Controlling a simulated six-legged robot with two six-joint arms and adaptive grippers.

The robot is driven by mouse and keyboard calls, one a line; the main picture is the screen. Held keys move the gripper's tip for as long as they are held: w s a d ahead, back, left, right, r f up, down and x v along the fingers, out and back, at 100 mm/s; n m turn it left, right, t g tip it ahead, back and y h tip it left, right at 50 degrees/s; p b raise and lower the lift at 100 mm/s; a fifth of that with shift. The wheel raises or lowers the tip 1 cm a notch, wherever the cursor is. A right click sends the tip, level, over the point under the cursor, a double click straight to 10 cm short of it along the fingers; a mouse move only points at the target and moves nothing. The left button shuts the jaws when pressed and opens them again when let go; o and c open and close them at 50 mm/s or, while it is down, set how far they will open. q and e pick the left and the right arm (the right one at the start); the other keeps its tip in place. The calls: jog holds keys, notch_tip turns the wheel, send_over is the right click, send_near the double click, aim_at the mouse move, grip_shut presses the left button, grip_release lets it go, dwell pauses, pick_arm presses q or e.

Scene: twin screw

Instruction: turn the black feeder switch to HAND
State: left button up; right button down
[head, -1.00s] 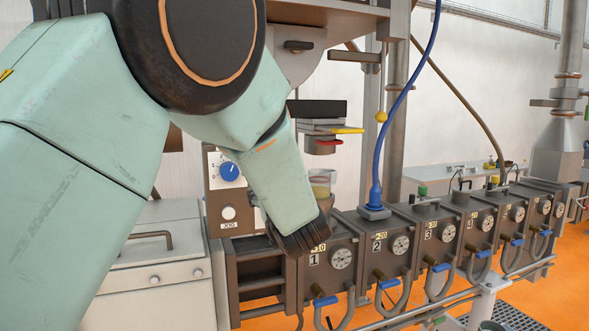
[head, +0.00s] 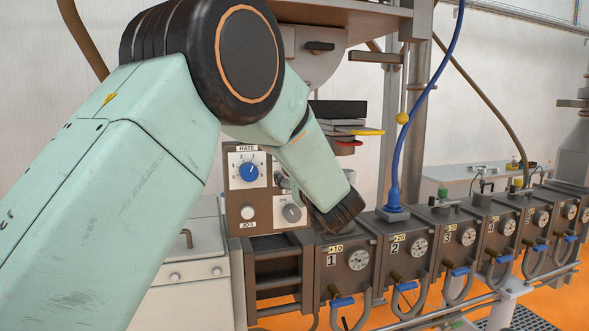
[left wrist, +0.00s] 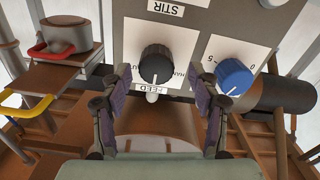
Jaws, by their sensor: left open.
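In the left wrist view the black feeder switch (left wrist: 156,64) sits on a white plate marked FEED, which appears upside down. Its white pointer line points down in that picture, between lettering at left and right that the fingers partly cover. My left gripper (left wrist: 160,88) is open, its two fingers on either side of the switch, with visible gaps and no clear contact. In the head view my left arm covers the switch and most of the gripper. My right gripper is in neither view.
A blue RATE knob (head: 249,172) is beside the switch; it also shows in the wrist view (left wrist: 234,77), close to one finger. Below are a JOG button (head: 248,213) and a grey knob (head: 292,212). A red-and-yellow-handled fitting (left wrist: 68,36) stands to the side.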

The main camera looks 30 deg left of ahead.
pick_arm(q)
jog(key=shift+x, duration=1.15)
jog(key=shift+s, duration=0.2)
jog(key=shift+c, duration=0.8)
jog(key=shift+w+d, duration=0.45)
jog(key=shift+d, duration=0.15)
jog(key=c, duration=0.5)
jog(key=shift+s+a, duration=0.3)
jog(key=shift+a, duration=0.1)
jog(key=shift+c, duration=2)
jog(key=shift+w+d, duration=0.15)
jog(key=shift+d, duration=0.05)
jog(key=shift+c, duration=0.6)
jog(key=shift+a, duration=0.15)
